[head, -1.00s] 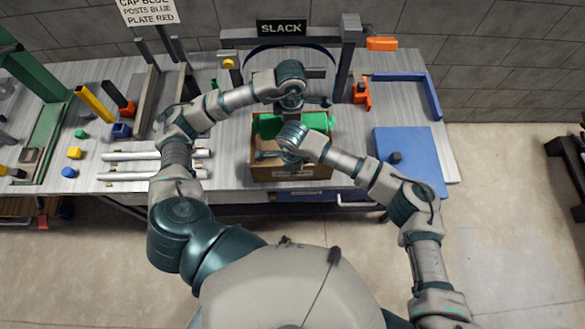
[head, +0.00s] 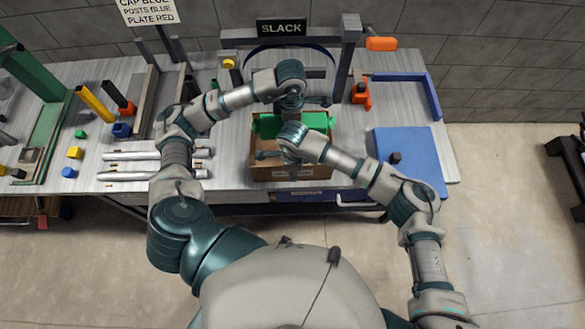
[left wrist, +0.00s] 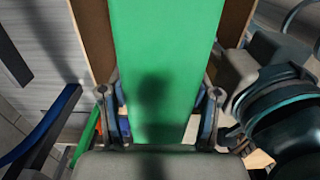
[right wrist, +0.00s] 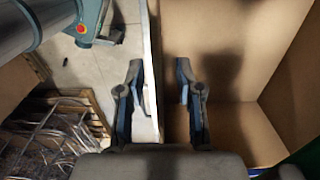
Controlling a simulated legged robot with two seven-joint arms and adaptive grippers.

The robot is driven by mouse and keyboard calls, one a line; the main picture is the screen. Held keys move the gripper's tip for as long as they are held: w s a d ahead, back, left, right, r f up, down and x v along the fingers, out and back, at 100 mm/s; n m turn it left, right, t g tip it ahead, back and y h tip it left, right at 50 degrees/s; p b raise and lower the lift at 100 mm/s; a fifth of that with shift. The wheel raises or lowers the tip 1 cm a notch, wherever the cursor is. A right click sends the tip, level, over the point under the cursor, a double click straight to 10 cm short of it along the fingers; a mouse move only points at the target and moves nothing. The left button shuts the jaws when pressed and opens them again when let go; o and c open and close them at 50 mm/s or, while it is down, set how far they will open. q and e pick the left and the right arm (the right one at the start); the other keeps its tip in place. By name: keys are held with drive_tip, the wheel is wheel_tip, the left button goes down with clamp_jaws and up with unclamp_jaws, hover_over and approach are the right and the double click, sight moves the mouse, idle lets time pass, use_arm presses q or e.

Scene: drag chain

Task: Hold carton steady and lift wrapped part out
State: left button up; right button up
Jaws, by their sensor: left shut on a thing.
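The open brown carton (head: 318,172) stands at the table's front edge. The green wrapped part (head: 318,122) lies across its far side, partly hidden by my arms. In the left wrist view, my left gripper (left wrist: 160,103) is shut on the green part (left wrist: 165,45), one finger on each side, with brown carton walls (left wrist: 236,22) beyond. In the right wrist view, my right gripper (right wrist: 158,95) is open with its fingers astride a carton wall (right wrist: 154,60). Gaps show between the fingers and the wall. The carton's bare inside (right wrist: 225,45) shows to the right. Both gripper tips are hidden in the head view.
A grey frame with a SLACK sign (head: 281,27) stands behind the carton. White rods (head: 135,176) lie to the left, with small coloured blocks (head: 75,153) beyond. A blue plate (head: 412,160) lies to the right, and an orange fixture (head: 361,93) stands behind.

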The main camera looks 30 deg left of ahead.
wheel_tip(320, 180, up, 12)
drive_tip(key=shift+f, duration=0.1)
drive_tip(key=shift+w, duration=0.1)
idle(0.6)
